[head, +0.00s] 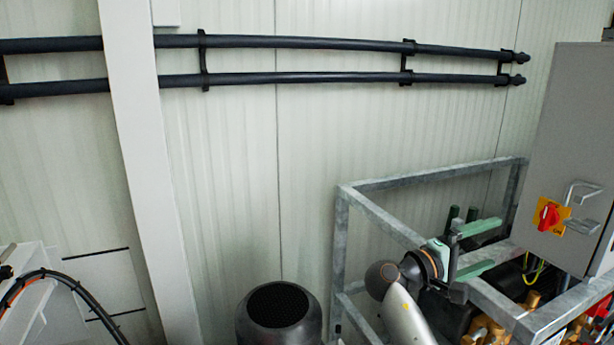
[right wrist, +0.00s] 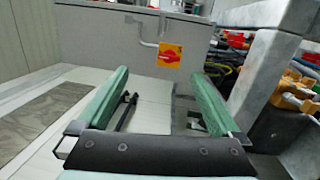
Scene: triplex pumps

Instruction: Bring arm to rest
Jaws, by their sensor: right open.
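My right gripper (head: 496,243) is at the lower right of the head view, in front of the galvanised frame. Its two green fingers stand well apart and point to the right, with nothing seen between them. My right arm (head: 405,318) rises to it from the bottom edge. In the right wrist view the same open gripper (right wrist: 160,76) shows both green fingers, with floor and the grey cabinet beyond and no object held. My left gripper is in neither view.
The metal frame (head: 385,217) surrounds brass-coloured pump parts (head: 487,331) close to my right gripper. A grey cabinet (head: 568,130) with a red rotary switch (head: 548,215) stands at right. A dark cylinder (head: 278,312) stands left of the frame. Dark pipes (head: 300,42) run along the wall.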

